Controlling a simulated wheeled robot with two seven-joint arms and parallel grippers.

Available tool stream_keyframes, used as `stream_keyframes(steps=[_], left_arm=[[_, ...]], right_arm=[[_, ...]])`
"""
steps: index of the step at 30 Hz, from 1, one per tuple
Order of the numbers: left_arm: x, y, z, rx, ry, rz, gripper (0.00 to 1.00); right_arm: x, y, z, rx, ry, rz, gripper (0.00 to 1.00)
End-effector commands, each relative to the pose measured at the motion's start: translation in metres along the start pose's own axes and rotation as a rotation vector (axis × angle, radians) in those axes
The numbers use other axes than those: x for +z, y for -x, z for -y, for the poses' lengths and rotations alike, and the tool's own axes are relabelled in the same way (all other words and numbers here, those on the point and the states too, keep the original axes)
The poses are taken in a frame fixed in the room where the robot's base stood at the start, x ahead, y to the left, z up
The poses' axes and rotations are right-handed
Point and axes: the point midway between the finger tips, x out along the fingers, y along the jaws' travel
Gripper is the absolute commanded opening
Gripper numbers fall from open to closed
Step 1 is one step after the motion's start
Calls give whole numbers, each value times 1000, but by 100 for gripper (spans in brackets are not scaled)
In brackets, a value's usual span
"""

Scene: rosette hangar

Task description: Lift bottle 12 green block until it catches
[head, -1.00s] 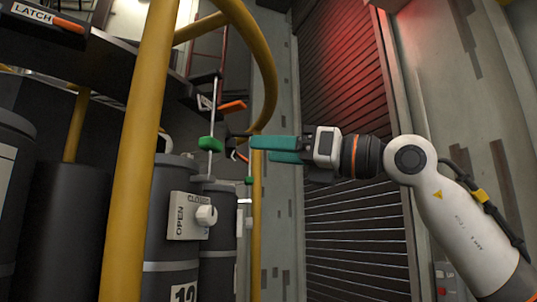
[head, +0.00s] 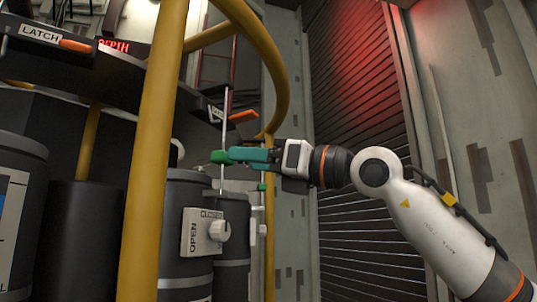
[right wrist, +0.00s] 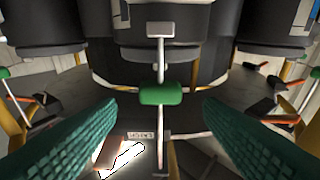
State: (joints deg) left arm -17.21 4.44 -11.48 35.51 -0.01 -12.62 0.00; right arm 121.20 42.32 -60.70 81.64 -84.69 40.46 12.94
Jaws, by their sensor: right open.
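The green block (head: 219,156) sits on a thin upright rod (head: 225,120) above bottle 12 (head: 186,272), a dark grey cylinder with a pale band. My right gripper (head: 236,155) has green fingers that point left, with their tips beside the block in the head view. In the right wrist view the green block (right wrist: 160,94) is centred between the spread fingers of my right gripper (right wrist: 160,108). The fingers do not visibly touch it. My left gripper is not in view.
A yellow post (head: 155,150) and curved yellow rail (head: 262,60) stand near the bottle. An orange latch handle (head: 242,116) is just above the block. A white valve knob (head: 219,230) is below it. A slatted shutter (head: 355,130) is behind my right arm.

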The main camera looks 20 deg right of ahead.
Motion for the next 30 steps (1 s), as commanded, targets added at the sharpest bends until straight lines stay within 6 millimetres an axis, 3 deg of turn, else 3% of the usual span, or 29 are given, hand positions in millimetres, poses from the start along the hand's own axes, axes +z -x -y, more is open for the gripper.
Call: stream_keyframes(steps=[17,30], left_arm=[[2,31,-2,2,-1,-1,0],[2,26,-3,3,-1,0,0]], right_arm=[[-2,-48,0,-2,-2,2,62],[0,-51,0,-1,-1,0,62]])
